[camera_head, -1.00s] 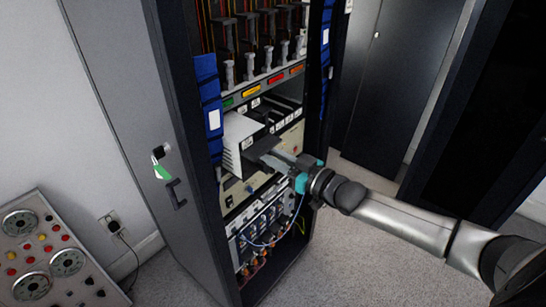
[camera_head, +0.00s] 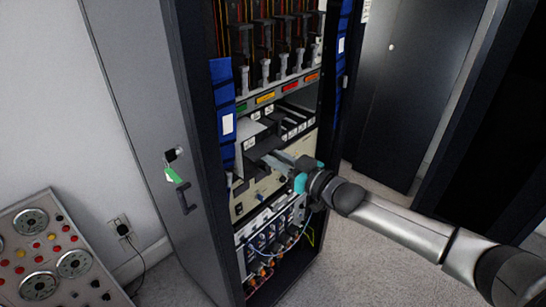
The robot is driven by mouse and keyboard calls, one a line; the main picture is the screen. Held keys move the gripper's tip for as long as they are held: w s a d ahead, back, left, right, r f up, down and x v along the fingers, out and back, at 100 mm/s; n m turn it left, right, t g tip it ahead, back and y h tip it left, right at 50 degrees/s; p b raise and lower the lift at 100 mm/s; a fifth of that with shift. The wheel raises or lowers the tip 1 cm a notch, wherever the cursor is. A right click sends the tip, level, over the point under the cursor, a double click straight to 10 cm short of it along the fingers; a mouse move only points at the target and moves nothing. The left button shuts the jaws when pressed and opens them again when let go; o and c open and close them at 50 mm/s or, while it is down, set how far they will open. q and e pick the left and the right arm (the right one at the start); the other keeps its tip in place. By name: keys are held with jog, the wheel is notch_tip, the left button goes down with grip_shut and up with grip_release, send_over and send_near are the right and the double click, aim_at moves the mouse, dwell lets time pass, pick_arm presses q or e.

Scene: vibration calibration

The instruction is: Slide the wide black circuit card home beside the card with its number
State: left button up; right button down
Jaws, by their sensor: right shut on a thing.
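My right gripper (camera_head: 272,160) reaches into the open rack from the right and is shut on the black circuit card (camera_head: 262,149). The card has a dark front and a small white label, and it sits at the left of the card bay, mostly inside it. Its fit at the back is hidden. Several narrower black cards (camera_head: 293,133) with white labels stand to its right in the same bay; their numbers are too small to read. My left gripper is not in view.
Above the bay runs a shelf strip with green, yellow, red and orange labels (camera_head: 265,97). Below are a cream panel (camera_head: 262,195) and looping cables (camera_head: 270,242). The grey rack door (camera_head: 140,120) stands open at left.

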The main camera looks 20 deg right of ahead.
aim_at(254, 146)
jog(key=shift+b+x, duration=1.45)
jog(key=shift+x, duration=1.5)
jog(key=shift+r, duration=0.1)
jog(key=shift+w+a, duration=0.1)
jog(key=shift+b+x, duration=0.6)
jog(key=shift+x, duration=0.15)
jog(key=shift+w, duration=0.15)
jog(key=shift+w+a, duration=0.2)
jog(key=shift+w, duration=0.25)
jog(key=c, duration=0.7)
grip_release()
jog(key=shift+f+b, duration=0.3)
jog(key=shift+f, duration=0.05)
jog(key=shift+f, duration=0.45)
